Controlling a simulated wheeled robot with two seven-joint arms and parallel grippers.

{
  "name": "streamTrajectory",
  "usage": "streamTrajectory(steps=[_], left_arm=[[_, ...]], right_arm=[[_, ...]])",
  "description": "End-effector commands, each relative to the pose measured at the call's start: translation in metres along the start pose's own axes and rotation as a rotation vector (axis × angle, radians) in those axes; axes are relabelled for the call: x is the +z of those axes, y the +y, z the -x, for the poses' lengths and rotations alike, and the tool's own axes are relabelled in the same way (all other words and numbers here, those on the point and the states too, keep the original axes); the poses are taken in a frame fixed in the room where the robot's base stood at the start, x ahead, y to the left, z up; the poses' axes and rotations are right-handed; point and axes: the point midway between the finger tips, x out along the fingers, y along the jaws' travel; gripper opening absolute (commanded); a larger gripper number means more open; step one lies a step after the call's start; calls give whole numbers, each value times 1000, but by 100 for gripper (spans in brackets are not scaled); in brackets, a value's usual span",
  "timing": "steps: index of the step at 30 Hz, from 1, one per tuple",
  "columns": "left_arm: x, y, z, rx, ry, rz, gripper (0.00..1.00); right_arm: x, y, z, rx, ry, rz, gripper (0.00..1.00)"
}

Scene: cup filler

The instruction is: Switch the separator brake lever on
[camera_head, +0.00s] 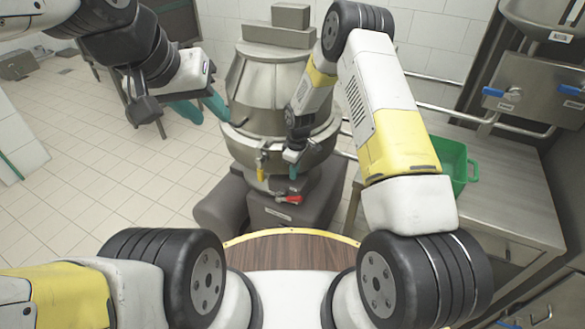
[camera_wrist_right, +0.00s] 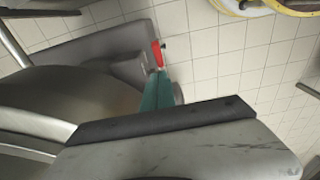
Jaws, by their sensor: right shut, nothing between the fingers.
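The separator (camera_head: 262,90) is a large steel machine on a dark grey base in the middle of the head view. A red lever (camera_head: 288,199) sits low on the front of its base; its red end (camera_wrist_right: 157,54) also shows in the right wrist view. A yellow handle (camera_head: 261,173) hangs above it to the left. Neither is legibly marked as the brake lever. My right gripper (camera_head: 293,172) is shut and empty, just above the red lever. In the wrist view its teal fingertips (camera_wrist_right: 160,76) line up with the red end; contact is unclear. My left gripper (camera_head: 203,108) is open and empty, left of the separator.
A steel counter (camera_head: 505,195) with a green crate (camera_head: 459,164) stands at the right. Pipes and blue-handled valves (camera_head: 495,92) are on the right wall. Open tiled floor (camera_head: 90,150) lies at the left.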

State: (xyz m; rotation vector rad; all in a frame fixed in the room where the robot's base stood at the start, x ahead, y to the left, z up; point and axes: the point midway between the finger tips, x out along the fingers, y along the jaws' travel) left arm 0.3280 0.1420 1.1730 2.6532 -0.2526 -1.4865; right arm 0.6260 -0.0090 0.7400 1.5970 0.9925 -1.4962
Motion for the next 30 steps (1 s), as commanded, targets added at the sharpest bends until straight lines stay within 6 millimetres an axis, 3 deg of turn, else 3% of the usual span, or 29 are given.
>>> streamTrajectory(steps=[5,18,30], left_arm=[[0,0,0,0,0,0,36],[0,0,0,0,0,0,36],[0,0,0,0,0,0,36]], right_arm=[[0,0,-15,-2,-1,-1,0],[0,0,-88,-1,-1,-2,0],[0,0,-100,0,0,-2,0]])
